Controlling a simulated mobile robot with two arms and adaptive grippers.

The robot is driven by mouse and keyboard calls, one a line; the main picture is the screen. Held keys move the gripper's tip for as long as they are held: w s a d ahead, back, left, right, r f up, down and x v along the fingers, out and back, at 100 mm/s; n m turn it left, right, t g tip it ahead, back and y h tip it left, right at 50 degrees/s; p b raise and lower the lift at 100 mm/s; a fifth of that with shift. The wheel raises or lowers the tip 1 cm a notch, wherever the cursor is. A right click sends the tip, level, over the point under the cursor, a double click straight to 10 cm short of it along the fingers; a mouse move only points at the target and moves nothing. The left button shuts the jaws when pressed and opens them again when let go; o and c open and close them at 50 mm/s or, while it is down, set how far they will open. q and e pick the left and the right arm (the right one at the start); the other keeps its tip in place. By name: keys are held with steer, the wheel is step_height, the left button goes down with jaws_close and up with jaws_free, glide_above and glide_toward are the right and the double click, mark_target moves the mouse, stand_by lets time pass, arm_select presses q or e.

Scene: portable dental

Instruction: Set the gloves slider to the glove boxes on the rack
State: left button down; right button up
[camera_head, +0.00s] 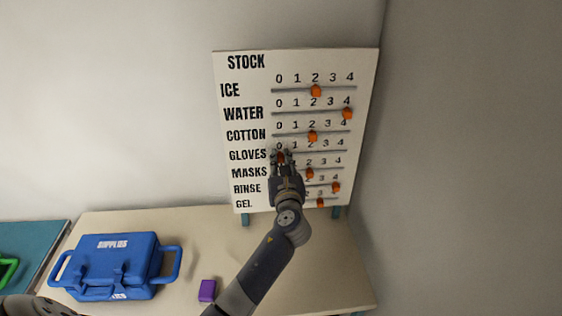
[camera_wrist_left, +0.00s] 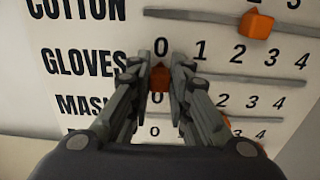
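The white stock board (camera_head: 360,70) stands upright against the wall, with labelled rows of orange knobs on rails. The gloves slider knob (camera_head: 280,158) is at the 0 end of its rail; it also shows in the left wrist view (camera_wrist_left: 158,76). My left gripper (camera_head: 281,156) reaches up to it, with its two fingers close on either side of the knob, seemingly shut on it. In the left wrist view the fingers (camera_wrist_left: 160,78) partly cover the knob's sides. The rack and glove boxes are not in view. My right gripper is not in view.
The cotton knob (camera_head: 312,137) is just above and the masks knob (camera_head: 310,174) just below, both to the right. A blue supplies case (camera_head: 115,265) and a purple block (camera_head: 207,290) are on the beige table (camera_head: 190,225). A wall (camera_head: 460,150) rises at right.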

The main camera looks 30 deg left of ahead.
arm_select(q)
steer(key=w+d+b, duration=0.1)
steer(key=w+d, duration=0.1)
steer(key=d, duration=0.1)
steer(key=w+d+b, duration=0.1)
steer(key=w+d, duration=0.2)
steer(key=d, duration=0.1)
steer(key=w+d+b, duration=0.1)
steer(key=w+d, duration=0.1)
steer(key=d, duration=0.2)
steer(key=shift+w+d, duration=0.1)
steer(key=shift+w, duration=0.15)
steer(key=c, duration=1.5)
jaws_free()
glide_toward(325, 150)
steer(key=shift+v, duration=0.8)
